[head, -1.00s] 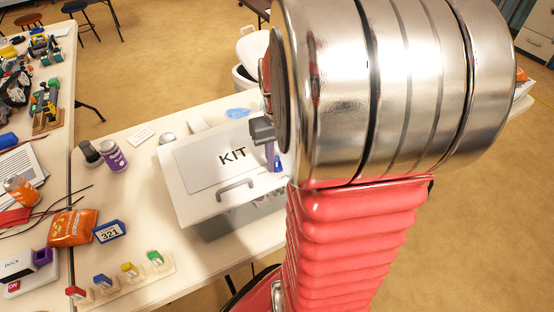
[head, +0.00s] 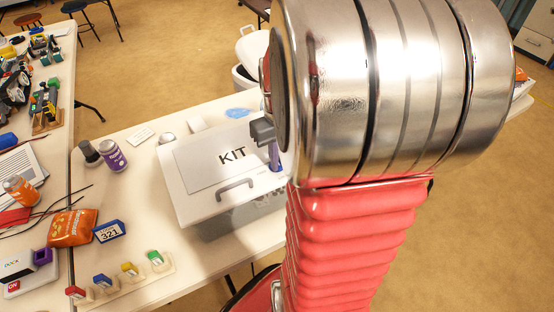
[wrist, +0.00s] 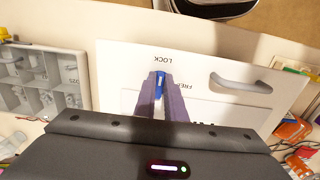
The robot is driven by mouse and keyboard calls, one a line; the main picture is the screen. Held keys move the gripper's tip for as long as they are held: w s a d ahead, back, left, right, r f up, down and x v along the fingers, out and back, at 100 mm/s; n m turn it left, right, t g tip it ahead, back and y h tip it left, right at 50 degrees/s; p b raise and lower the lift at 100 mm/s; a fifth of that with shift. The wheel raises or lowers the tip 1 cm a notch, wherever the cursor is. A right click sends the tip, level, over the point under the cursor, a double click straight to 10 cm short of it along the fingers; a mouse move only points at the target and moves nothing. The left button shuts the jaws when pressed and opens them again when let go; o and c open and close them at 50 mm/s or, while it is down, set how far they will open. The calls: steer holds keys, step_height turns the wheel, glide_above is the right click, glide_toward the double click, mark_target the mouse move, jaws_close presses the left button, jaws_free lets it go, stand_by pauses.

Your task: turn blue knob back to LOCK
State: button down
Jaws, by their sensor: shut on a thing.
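The blue knob (wrist: 160,86) sits on the white KIT lid (wrist: 118,74). In the wrist view it shows as a narrow blue strip between my fingers, roughly in line with the printed word LOCK above it. The word FREE is to its right, partly covered by a finger. My gripper (wrist: 161,80) is shut on the knob, one purple finger on each side. In the head view my gripper (head: 273,157) is at the lid's right end, and the knob cannot be made out clearly there.
The kit box's grey handle (head: 235,188) is on the lid. Purple can (head: 113,156), orange snack bag (head: 73,227), blue 321 display (head: 109,231) and a row of coloured switches (head: 129,269) stand to the left. A grey compartment tray (wrist: 45,82) lies beside the lid.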

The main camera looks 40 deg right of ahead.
steer(key=c, duration=1.8)
jaws_free()
steer(key=shift+r, duration=0.1)
step_height(320, 180, up, 14)
steer(key=shift+f, duration=0.25)
